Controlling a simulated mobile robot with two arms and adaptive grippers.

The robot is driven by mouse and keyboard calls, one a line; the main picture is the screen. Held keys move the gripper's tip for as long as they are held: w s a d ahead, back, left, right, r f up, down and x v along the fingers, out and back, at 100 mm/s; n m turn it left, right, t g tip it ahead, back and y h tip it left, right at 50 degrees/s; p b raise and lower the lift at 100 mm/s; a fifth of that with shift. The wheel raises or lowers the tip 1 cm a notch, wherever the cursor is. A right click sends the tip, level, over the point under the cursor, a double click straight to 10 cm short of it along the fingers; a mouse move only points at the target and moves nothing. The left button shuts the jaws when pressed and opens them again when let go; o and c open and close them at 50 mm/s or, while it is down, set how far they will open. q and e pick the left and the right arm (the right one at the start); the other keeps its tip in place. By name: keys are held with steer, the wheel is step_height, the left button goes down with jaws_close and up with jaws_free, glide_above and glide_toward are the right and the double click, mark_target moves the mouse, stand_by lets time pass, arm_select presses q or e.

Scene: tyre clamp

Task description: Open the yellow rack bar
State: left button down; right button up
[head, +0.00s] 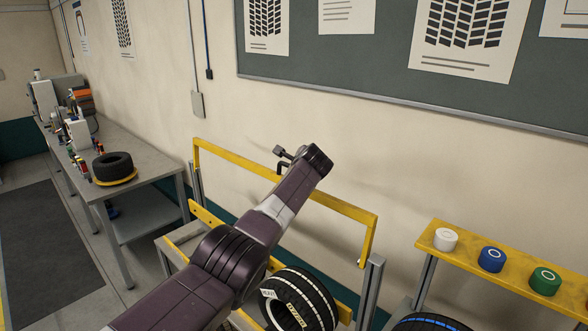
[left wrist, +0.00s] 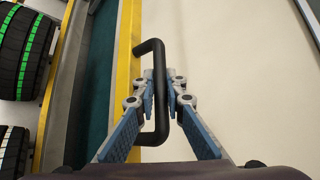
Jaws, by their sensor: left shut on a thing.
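The yellow rack bar (head: 345,206) is a frame with a long top rail and short side arms, standing between two grey posts in front of the wall. In the left wrist view the yellow rail (left wrist: 127,75) runs up the picture, with a black handle (left wrist: 159,60) fixed to it. My left gripper (left wrist: 161,88) has its blue-padded fingers on either side of the handle's grip and is shut on it. In the head view my left gripper (head: 281,158) is small and partly hidden by my arm, which crosses the rail. My right gripper is in neither view.
A white-striped tyre (head: 318,291) sits in the rack below my arm. A yellow shelf (head: 518,272) with white, blue and green rolls is at right. A workbench (head: 145,176) with a tyre stands at left. The wall is close behind the bar.

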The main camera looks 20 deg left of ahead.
arm_select(q)
steer(key=c, duration=2.1)
jaws_free()
steer(key=shift+a+r, duration=0.1)
steer(key=shift+r, duration=0.2)
steer(key=shift+s+f, duration=0.1)
steer(key=shift+f, duration=0.05)
steer(key=shift+v, duration=6.05)
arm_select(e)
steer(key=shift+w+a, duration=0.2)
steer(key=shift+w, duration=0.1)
